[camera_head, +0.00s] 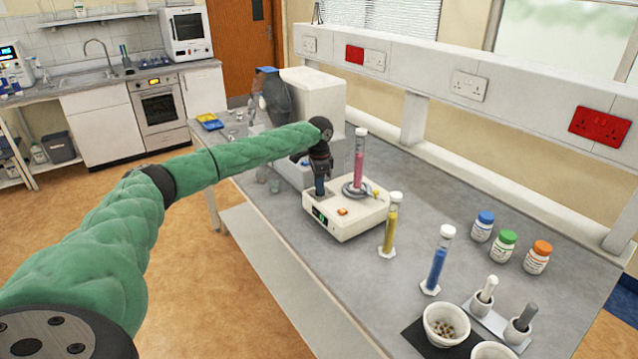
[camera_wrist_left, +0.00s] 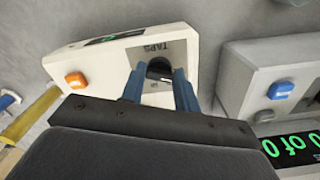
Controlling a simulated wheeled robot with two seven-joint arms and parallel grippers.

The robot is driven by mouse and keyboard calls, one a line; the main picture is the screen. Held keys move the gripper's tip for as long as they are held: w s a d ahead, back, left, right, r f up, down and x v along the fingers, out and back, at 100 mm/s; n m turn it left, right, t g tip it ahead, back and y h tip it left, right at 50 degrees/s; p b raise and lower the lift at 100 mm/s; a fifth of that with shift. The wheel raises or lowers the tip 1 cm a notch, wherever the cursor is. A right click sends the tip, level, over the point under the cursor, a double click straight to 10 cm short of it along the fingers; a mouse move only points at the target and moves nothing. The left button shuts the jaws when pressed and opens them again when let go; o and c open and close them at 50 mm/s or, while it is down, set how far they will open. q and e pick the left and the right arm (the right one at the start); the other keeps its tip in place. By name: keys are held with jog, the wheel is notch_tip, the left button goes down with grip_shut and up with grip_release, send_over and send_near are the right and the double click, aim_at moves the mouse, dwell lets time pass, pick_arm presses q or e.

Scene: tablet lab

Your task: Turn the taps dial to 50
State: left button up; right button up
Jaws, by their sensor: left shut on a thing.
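The tap machine (camera_head: 345,215) is a cream box on the grey bench, with a small green display and an orange button (camera_head: 342,211) on its front. A cylinder of pink liquid (camera_head: 359,165) stands on its round platform. My left gripper (camera_head: 320,188) points down at the left part of the machine. In the left wrist view its two blue fingers (camera_wrist_left: 160,85) are shut on the dark taps dial (camera_wrist_left: 159,68), beside the label TAPS. The fingers cover part of the dial, and its setting cannot be read. My right gripper is not in view.
A grey-white device (camera_wrist_left: 285,85) with a blue button and green display stands close beside the machine. Cylinders of yellow (camera_head: 390,228) and blue liquid (camera_head: 436,268) stand to the right. Bottles, mortars and bowls occupy the near right bench.

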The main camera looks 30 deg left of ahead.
pick_arm(q)
jog(key=shift+r+m+p, duration=0.15)
jog(key=shift+m+p, duration=0.2)
jog(key=shift+m, duration=0.45)
jog(key=m+p, duration=0.1)
jog(key=m, duration=0.1)
jog(key=shift+w+m, duration=0.1)
jog(key=shift+m, duration=1.2)
jog(key=m+p, duration=0.1)
jog(key=m, duration=0.2)
jog(key=shift+w+a+m, duration=0.1)
jog(key=shift+m, duration=0.2)
jog(key=m, duration=0.2)
jog(key=shift+m, duration=0.3)
jog(key=m, duration=0.3)
jog(key=shift+w, duration=0.1)
jog(key=shift+m, duration=1.5)
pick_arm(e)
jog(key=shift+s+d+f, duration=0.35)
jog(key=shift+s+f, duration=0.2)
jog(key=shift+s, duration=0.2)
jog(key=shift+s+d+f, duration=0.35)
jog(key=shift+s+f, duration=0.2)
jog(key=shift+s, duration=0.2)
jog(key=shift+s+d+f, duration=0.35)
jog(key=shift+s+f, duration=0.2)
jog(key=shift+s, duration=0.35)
